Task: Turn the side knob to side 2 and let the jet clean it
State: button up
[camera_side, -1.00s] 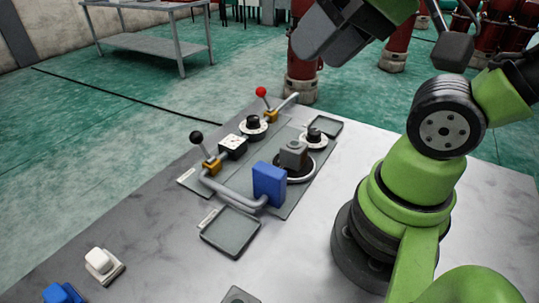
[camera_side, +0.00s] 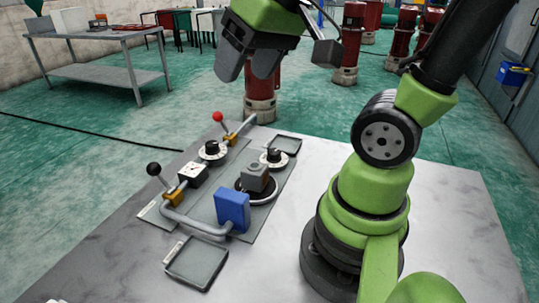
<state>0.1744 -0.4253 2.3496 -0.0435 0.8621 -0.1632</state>
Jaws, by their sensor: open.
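Two black knobs on white dials stand on the grey panel (camera_side: 211,208): one knob (camera_side: 212,148) beside the pipe and one knob (camera_side: 273,156) near the back tray. I cannot tell from their marks which is the side knob or where each points. A grey block-shaped part (camera_side: 255,178) sits on a dark round turntable (camera_side: 268,195). A blue box (camera_side: 233,210) stands at the end of a bent grey pipe (camera_side: 195,222), close to the part. No jet is visible. My gripper (camera_side: 248,70) is open and empty, high above the far end of the panel.
A red-ball lever (camera_side: 218,117) and a black-ball lever (camera_side: 154,170) stand on the pipe line, with a small gauge box (camera_side: 193,174) between. An empty front tray (camera_side: 197,262) and a back tray (camera_side: 285,144) lie flat. The table's right side (camera_side: 450,220) is clear.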

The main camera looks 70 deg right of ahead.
jog(key=w+d+f+g+h, duration=0.1)
jog(key=w+d+f, duration=0.2)
jog(key=d, duration=0.2)
jog(key=w+d+f+g, duration=0.2)
jog(key=d+f, duration=0.1)
jog(key=d, duration=0.1)
jog(key=n+g, duration=0.1)
jog(key=g, duration=0.2)
send_near(274, 151)
notch_tip(274, 151, down, 9)
jog(key=shift+s+d+f, duration=0.1)
jog(key=shift+f, duration=0.1)
jog(key=c, duration=0.9)
